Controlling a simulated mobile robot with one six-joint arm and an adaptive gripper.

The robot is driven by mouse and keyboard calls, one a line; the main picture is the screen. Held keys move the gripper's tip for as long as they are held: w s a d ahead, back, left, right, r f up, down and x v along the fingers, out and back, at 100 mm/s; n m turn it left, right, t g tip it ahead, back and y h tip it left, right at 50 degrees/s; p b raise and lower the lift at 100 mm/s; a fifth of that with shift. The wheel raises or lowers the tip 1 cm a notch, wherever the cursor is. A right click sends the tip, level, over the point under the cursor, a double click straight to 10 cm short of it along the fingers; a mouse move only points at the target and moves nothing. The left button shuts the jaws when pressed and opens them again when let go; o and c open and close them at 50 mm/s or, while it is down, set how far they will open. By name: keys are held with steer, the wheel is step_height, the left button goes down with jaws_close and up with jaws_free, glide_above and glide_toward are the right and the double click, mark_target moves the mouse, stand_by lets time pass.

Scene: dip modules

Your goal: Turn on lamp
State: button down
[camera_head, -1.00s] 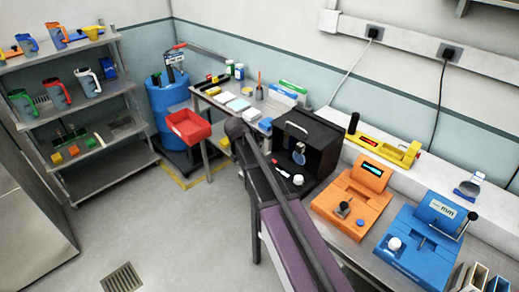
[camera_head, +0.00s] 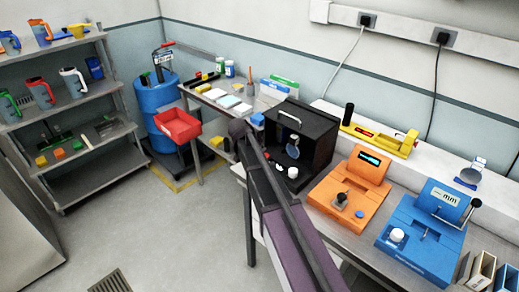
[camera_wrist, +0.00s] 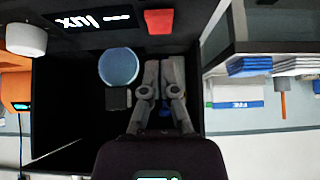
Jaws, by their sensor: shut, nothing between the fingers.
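The disc (camera_wrist: 118,67) shows in the dark interior. My gripper (camera_wrist: 163,60) is shut and empty, its fingertips just below the red button in the picture. I cannot tell whether they touch it. In the head view my arm hides the gripper. No lamp light shows.
An orange device (camera_head: 350,190) and a blue device (camera_head: 425,230) stand right of the box, with a yellow device (camera_head: 380,136) behind. A red bin (camera_head: 177,126) and a blue barrel (camera_head: 158,98) are at the left.

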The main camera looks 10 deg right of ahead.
steer(key=shift+s+a+f+b, duration=0.1)
steer(key=shift+f+b, duration=0.55)
steer(key=shift+f, duration=0.15)
steer(key=shift+s+a+f+b, duration=0.1)
steer(key=shift+f+b, duration=0.55)
steer(key=shift+f, duration=0.15)
steer(key=shift+d, duration=0.15)
